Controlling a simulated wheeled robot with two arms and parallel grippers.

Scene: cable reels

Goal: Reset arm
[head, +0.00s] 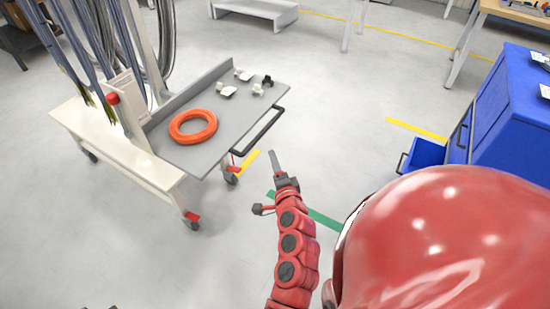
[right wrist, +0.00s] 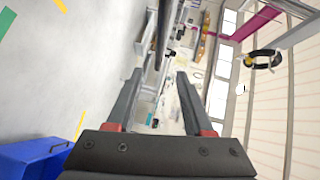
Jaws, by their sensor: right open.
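My right arm reaches up from the bottom centre of the head view, and its gripper (head: 272,158) is over bare floor, to the right of the cart's black handle and apart from it. In the right wrist view the two dark fingers (right wrist: 161,75) stand apart with nothing between them. An orange cable ring (head: 193,126) lies flat on the cart's grey shelf (head: 235,122). I cannot make out my left gripper in either view.
A cart with hanging cables (head: 100,40) stands at left, small white and black parts (head: 243,75) on its shelf. A blue cabinet (head: 510,115) with an open drawer (head: 424,156) is at right. Floor between them is clear.

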